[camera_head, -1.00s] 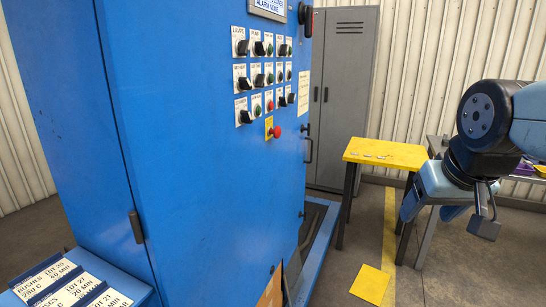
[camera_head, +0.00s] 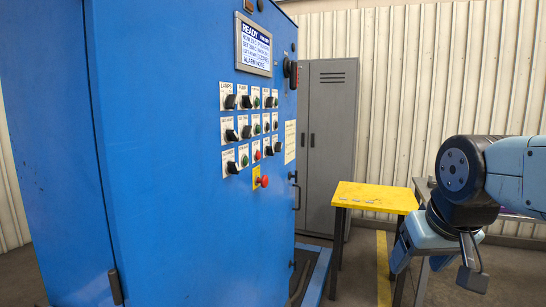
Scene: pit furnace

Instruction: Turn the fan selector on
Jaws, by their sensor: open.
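The blue control cabinet (camera_head: 180,150) stands close on the left and centre. Its panel carries rows of black rotary selectors, such as the one under the label LAMPS (camera_head: 231,101), with green and red buttons among them. Most labels are too small to read, so I cannot tell which selector is the fan selector or how it is set. A red mushroom button (camera_head: 263,181) on a yellow plate sits below them. My gripper (camera_head: 422,262) is open and empty at the right, pointing down, well apart from the panel and in front of the yellow table.
A display (camera_head: 253,46) reading READY is above the selectors. A black handle (camera_head: 290,72) sits at the panel's upper right and a door handle (camera_head: 297,193) below. A yellow-topped table (camera_head: 372,196) and grey locker (camera_head: 327,140) stand beyond. A blue rail (camera_head: 318,275) runs along the floor.

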